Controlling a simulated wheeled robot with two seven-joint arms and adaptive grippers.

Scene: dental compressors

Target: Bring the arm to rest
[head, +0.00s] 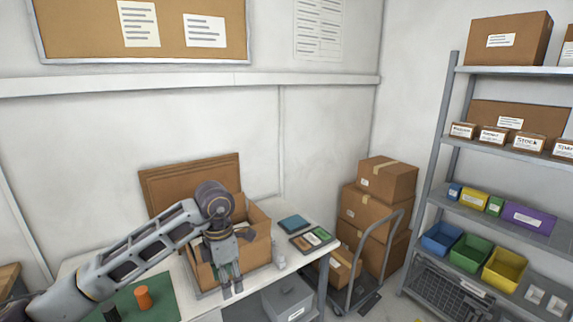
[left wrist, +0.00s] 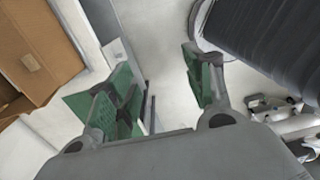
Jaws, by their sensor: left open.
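My left arm comes in from the left in the head view. Its gripper (head: 232,287) points down in front of an open cardboard box (head: 259,222) on the white workbench (head: 314,213). In the left wrist view my left gripper (left wrist: 163,78) is open, its two green-padded fingers are apart, and nothing is between them. The cardboard box (left wrist: 40,45) shows at the upper left of that view, beside the fingers and apart from them. My right gripper is not in view.
A green mat (head: 163,304) holds an orange cylinder (head: 143,298) and a dark one (head: 110,312). A blue item (head: 294,223) and a small tray (head: 312,238) lie at the bench's right. A loaded hand truck (head: 372,262) and shelving (head: 446,130) stand further right.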

